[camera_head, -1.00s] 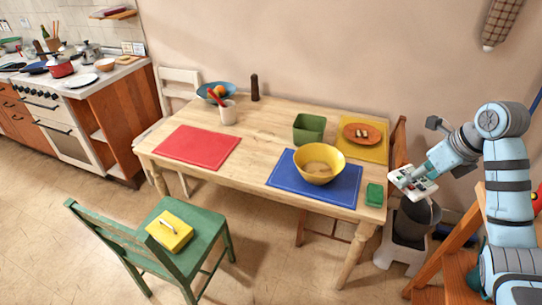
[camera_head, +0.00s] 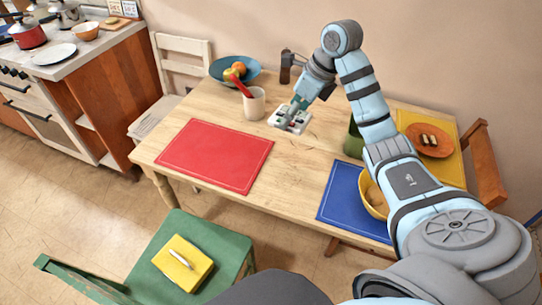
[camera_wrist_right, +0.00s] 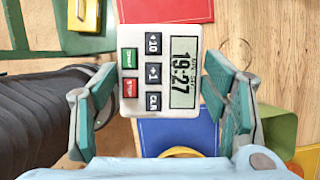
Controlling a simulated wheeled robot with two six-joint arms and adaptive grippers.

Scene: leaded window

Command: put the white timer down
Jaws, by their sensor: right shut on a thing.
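The white timer (camera_head: 291,119) is held by my right gripper (camera_head: 298,106) over the bare wood of the table (camera_head: 285,165), right of the red mat. I cannot tell whether it touches the wood. In the right wrist view the timer (camera_wrist_right: 158,70) fills the middle, its display reading 19:27, with black, green and red buttons. The green fingers of my right gripper (camera_wrist_right: 163,108) stand on both sides of it. My left gripper is not in view.
Near the timer are a red mat (camera_head: 215,155), a cream cup (camera_head: 254,105) with a red utensil, and a blue fruit bowl (camera_head: 220,68). My right arm partly hides a green container (camera_head: 352,142), a yellow bowl (camera_head: 372,197) and a blue mat (camera_head: 345,200).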

